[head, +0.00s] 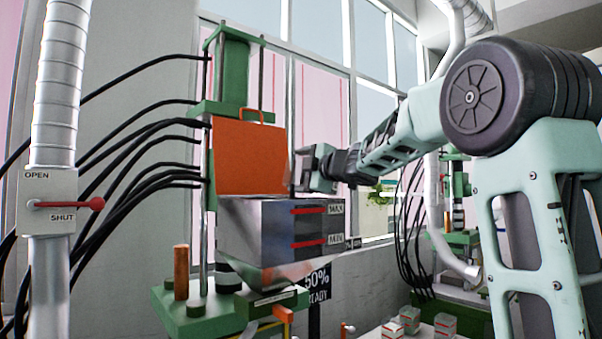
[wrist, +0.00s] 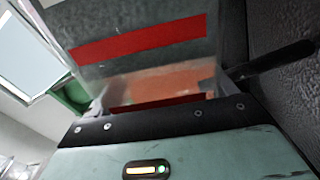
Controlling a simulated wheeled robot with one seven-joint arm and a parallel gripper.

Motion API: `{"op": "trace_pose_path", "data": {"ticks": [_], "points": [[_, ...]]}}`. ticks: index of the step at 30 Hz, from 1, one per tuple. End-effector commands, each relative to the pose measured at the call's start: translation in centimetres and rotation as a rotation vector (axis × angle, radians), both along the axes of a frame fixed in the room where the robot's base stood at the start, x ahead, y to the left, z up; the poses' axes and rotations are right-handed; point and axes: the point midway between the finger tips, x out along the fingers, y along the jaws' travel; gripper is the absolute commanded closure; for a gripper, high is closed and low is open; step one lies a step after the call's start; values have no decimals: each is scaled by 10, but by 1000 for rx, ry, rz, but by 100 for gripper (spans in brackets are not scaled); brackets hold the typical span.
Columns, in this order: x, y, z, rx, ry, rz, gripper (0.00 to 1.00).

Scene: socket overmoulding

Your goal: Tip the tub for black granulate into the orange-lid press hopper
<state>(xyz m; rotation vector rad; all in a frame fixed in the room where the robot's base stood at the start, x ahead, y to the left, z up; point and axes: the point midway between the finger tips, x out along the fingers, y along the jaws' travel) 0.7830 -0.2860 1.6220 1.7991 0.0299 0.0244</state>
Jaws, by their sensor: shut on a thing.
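The press hopper (head: 240,228) is a grey box with red MAX and MIN lines on its right face. Its orange lid (head: 250,158) stands upright at the back, above the hopper. My gripper (head: 312,168) is above the hopper's right side, close to the lid. In the wrist view my gripper (wrist: 155,92) is shut on the tub (wrist: 190,28), a clear-walled container with a red band. Orange shows through its wall. Only a faint clear edge beside the gripper shows in the head view. The tub's contents and the hopper's inside cannot be made out.
Black hoses (head: 130,150) run to the green press column (head: 232,75) on the left. An OPEN/SHUT lever box (head: 48,200) is at far left. A sign reading 50% READY (head: 318,284) hangs below.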

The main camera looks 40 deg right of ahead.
Motion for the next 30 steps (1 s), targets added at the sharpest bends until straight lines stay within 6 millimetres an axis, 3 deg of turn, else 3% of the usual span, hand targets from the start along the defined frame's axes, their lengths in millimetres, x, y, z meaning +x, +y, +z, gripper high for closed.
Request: {"op": "trace_pose_path", "data": {"ticks": [30], "points": [[0,5,3,-87,-5,1,76]]}}
